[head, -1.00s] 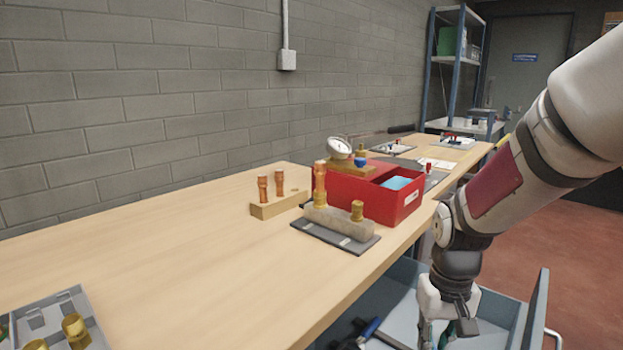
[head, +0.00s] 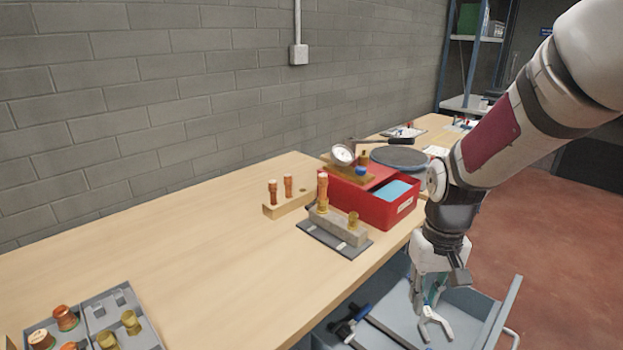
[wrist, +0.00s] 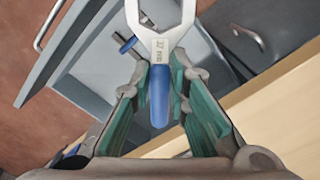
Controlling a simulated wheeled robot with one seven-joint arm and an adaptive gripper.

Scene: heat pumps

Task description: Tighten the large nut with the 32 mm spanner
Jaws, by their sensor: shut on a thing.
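My gripper (head: 428,288) is over the open drawer, its fingers shut on a spanner (head: 436,327). In the wrist view the spanner (wrist: 160,46) has a silver open jaw, a size mark that looks like 32 mm, and a blue handle between the green-padded fingers (wrist: 163,78). On the bench, a grey block fixture (head: 335,228) on a dark plate carries an upright copper pipe with a brass nut (head: 322,207) and a shorter brass fitting (head: 353,222). I cannot tell which is the large nut. The spanner is well apart from the fixture.
The drawer (head: 482,308) holds another dark tool with blue parts (head: 350,322). A red box (head: 375,203) with a gauge (head: 343,154) stands behind the fixture. A wooden block (head: 288,205) holds copper pieces. A grey tray (head: 120,300) holds brass fittings. The bench middle is clear.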

